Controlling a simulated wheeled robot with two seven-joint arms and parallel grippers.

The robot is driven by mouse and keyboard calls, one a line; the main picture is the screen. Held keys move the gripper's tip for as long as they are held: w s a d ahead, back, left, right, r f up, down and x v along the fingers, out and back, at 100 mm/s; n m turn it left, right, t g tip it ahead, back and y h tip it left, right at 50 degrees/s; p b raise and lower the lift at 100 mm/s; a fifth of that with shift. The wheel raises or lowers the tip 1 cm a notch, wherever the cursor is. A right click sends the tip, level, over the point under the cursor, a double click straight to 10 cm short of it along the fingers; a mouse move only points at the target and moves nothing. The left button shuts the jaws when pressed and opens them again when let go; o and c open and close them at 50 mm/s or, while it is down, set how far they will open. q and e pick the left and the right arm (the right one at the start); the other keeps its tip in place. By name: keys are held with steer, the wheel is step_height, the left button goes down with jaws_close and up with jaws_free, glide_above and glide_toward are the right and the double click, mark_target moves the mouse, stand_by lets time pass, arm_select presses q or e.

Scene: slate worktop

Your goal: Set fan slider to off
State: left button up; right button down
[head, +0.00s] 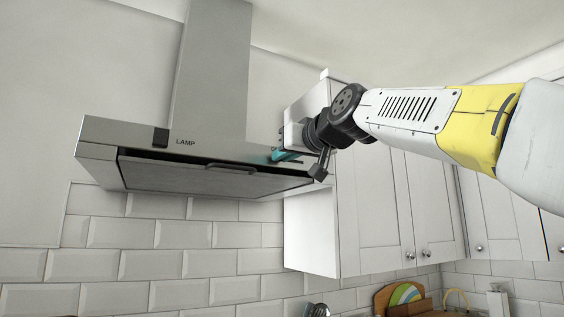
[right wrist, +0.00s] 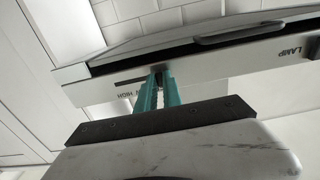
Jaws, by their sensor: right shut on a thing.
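The range hood (head: 110,131) hangs on the wall at the left of the head view. The fan slider is a small dark knob (right wrist: 158,69) on its front strip, seen between my fingertips in the right wrist view. The word HIGH (right wrist: 130,94) reads upside down there, just left of the fingers. My right gripper, with teal fingers (head: 279,157), is shut on the slider at the right end of the strip; its fingertips also show in the right wrist view (right wrist: 158,75). In the head view the gripper hides the slider. My left gripper is out of view.
A dark lamp switch (head: 161,138) sits at the strip's left, beside the word LAMP. A handle (head: 231,168) is on the hood's underside. White wall cabinets (head: 370,205) stand right of the hood, close behind my right wrist. A wooden board (head: 386,297) is low at the right.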

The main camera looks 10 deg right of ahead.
steer(key=shift+s+a, duration=0.1)
steer(key=shift+a, duration=0.05)
steer(key=c, duration=1.5)
jaws_free()
steer(key=shift+a, duration=0.1)
steer(key=v, duration=0.7)
steer(key=shift+s+d, duration=0.2)
steer(key=shift+s, duration=0.15)
